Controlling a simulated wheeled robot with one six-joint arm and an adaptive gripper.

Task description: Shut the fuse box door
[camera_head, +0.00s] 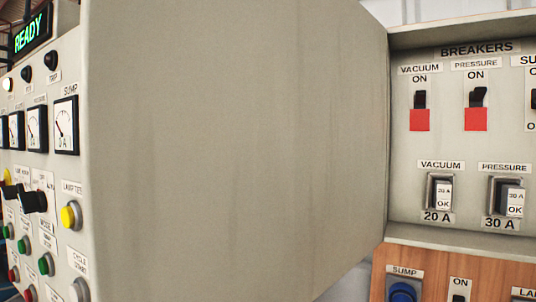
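The fuse box (432,56), labelled BREAKERS, stands open at the right. Inside it show two breaker switches, VACUUM (420,101) and PRESSURE (477,97), with their levers up by the ON labels and red patches below. Below them sit two fuses marked OK, 20 A (443,196) and 30 A (513,201). A large plain grey panel (235,140) fills the middle and meets the box's left edge. It looks like the fuse box door swung out towards me, but I cannot tell it surely from a cabinet side. No handle shows on it. My gripper is not in view.
A control panel (58,170) stands close at the left, with gauges, knobs, coloured buttons and a lit READY sign (32,32). A wood-coloured panel (440,262) with a blue SUMP button (403,291) lies below the fuse box. The box's right part is cut off.

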